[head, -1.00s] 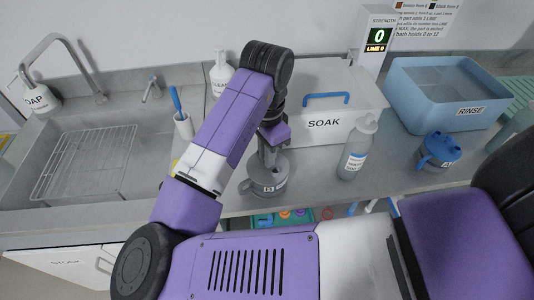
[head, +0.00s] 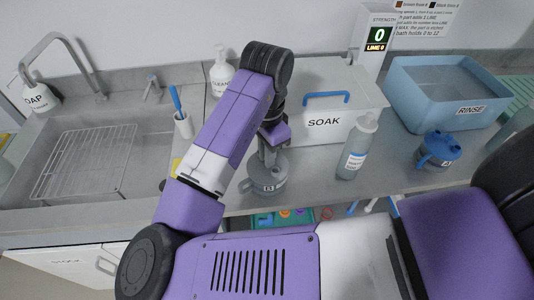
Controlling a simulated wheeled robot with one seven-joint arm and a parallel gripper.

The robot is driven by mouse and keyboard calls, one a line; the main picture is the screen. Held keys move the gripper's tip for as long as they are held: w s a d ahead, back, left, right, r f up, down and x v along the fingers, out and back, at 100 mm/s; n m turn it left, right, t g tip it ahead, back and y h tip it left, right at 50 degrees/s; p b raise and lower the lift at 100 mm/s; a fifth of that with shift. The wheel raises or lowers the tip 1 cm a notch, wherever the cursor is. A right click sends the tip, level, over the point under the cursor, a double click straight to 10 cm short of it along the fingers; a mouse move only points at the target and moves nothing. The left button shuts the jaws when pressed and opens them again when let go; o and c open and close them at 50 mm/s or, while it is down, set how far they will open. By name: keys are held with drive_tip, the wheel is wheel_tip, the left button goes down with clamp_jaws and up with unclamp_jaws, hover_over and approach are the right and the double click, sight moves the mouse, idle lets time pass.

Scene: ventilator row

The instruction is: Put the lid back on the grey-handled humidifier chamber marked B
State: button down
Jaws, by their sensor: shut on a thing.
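The grey-handled humidifier chamber marked B (head: 268,188) stands upright on the counter near its front edge, with its handle on the left. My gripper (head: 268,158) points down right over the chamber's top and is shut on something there. The held thing looks like the chamber's grey lid (head: 280,167), at or just above the rim. The fingers and arm hide part of it, so I cannot tell whether it is seated.
A white SOAK box (head: 323,122) stands behind, and a grey bottle (head: 357,150) stands to the right. A blue-topped chamber marked A (head: 437,150) and a blue RINSE basin (head: 452,100) are further right. A sink with a wire rack (head: 85,160) is at left.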

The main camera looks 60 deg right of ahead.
idle(0.3)
drive_tip(key=c, duration=1.4)
unclamp_jaws()
drive_tip(key=shift+o, duration=0.2)
drive_tip(key=o, duration=0.5)
drive_tip(key=shift+r, duration=0.1)
drive_tip(key=shift+r+p, duration=3)
drive_tip(key=shift+r, duration=0.45)
